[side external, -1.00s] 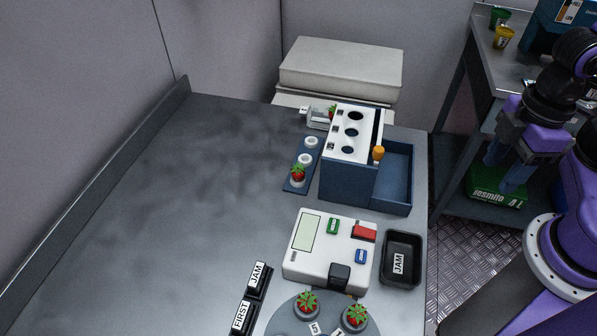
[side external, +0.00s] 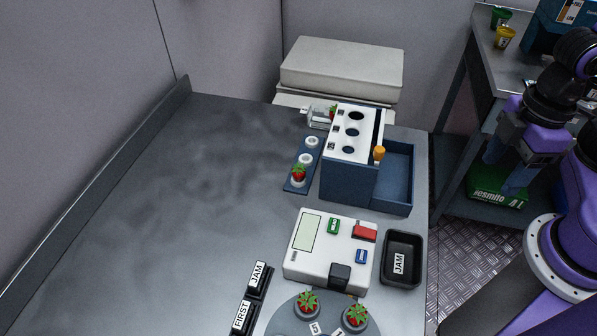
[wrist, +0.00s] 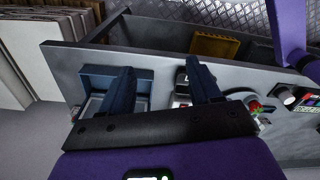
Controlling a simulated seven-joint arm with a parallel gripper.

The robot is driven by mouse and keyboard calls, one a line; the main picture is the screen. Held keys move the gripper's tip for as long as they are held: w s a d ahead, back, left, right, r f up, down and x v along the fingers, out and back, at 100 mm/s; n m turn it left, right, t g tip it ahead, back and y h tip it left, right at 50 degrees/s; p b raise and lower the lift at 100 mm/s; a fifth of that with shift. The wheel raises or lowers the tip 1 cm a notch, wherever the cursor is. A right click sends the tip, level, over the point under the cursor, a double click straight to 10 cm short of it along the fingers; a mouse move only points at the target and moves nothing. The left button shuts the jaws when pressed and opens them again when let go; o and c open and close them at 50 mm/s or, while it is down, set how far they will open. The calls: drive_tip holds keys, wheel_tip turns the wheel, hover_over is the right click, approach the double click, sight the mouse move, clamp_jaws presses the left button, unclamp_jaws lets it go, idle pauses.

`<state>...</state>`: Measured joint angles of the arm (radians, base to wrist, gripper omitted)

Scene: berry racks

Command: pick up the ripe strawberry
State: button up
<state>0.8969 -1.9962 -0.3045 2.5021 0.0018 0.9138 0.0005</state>
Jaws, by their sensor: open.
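A red strawberry with green leaves (side external: 298,174) sits in the front seat of a narrow blue strip (side external: 289,183) beside the blue box. Two more red strawberries, one on the left (side external: 307,303) and one on the right (side external: 355,317), sit on a round grey plate (side external: 285,322) at the front. Another strawberry (side external: 333,112) is mostly hidden behind the box. I cannot tell from colour which one is singled out as ripe. My gripper (side external: 503,168) is open and empty, right of the table and apart from every berry. Its spread fingers (wrist: 163,78) show in the wrist view.
A blue box with a white holed top (side external: 347,118) stands at the table's back right. A white device with a screen (side external: 305,234) and a black JAM tray (side external: 416,262) lie in front of it. JAM and FIRST signs (side external: 256,278) stand nearby. The table's left side is clear.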

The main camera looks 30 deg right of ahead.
drive_tip(key=w+a+r+m, duration=0.4)
drive_tip(key=w+a+m, duration=0.7)
drive_tip(key=w+a, duration=0.4)
drive_tip(key=m, duration=1.1)
hover_over(299, 169)
drive_tip(key=f, duration=1.1)
drive_tip(key=shift+w+d+f, duration=0.15)
drive_tip(key=shift+w+f, duration=0.1)
drive_tip(key=shift+f, duration=0.1)
drive_tip(key=shift+s+f, duration=0.2)
drive_tip(key=shift+f, duration=2.5)
drive_tip(key=c, duration=0.7)
